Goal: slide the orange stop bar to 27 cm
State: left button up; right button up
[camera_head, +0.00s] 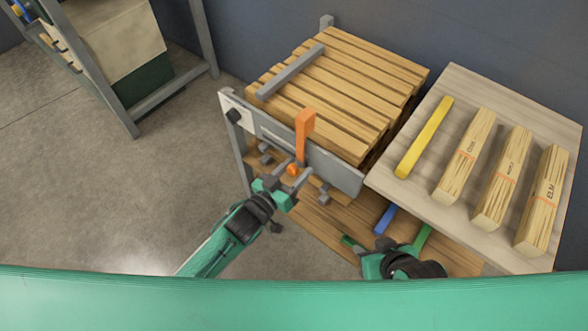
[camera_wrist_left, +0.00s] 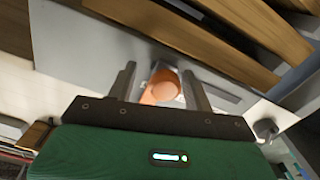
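The orange stop bar (camera_head: 305,133) stands upright at the grey front rail (camera_head: 338,170) of the slatted wooden bench. Its round orange knob (camera_head: 293,170) is on the front of the rail and also shows in the left wrist view (camera_wrist_left: 163,84). My left gripper (camera_head: 286,174) is at the knob, its two fingers open on either side of it. In the left wrist view a gap shows left of the knob; the right finger is close to it. No scale marks are readable.
A grey bar (camera_head: 290,72) lies across the wooden slats (camera_head: 350,85). A side table (camera_head: 510,100) at the right holds a yellow bar (camera_head: 424,137) and several labelled wood blocks (camera_head: 501,177). A blue piece (camera_head: 384,219) lies below. A rack stands at the upper left; open floor is at left.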

pick_arm(q)
jog(key=p+v, duration=0.1)
jog(key=v, duration=1.2)
jog(key=shift+s+a, duration=0.25)
jog(key=shift+s, duration=0.05)
pick_arm(e)
jog(key=shift+s+d+r+g+h, duration=0.25)
jog(key=shift+s+d+g, duration=0.2)
jog(key=shift+d, duration=0.2)
jog(key=shift+s+d+r+g+h, duration=0.15)
jog(key=shift+s+d+g+h, duration=0.15)
jog(key=shift+s+d, duration=0.25)
jog(key=shift+w, duration=0.1)
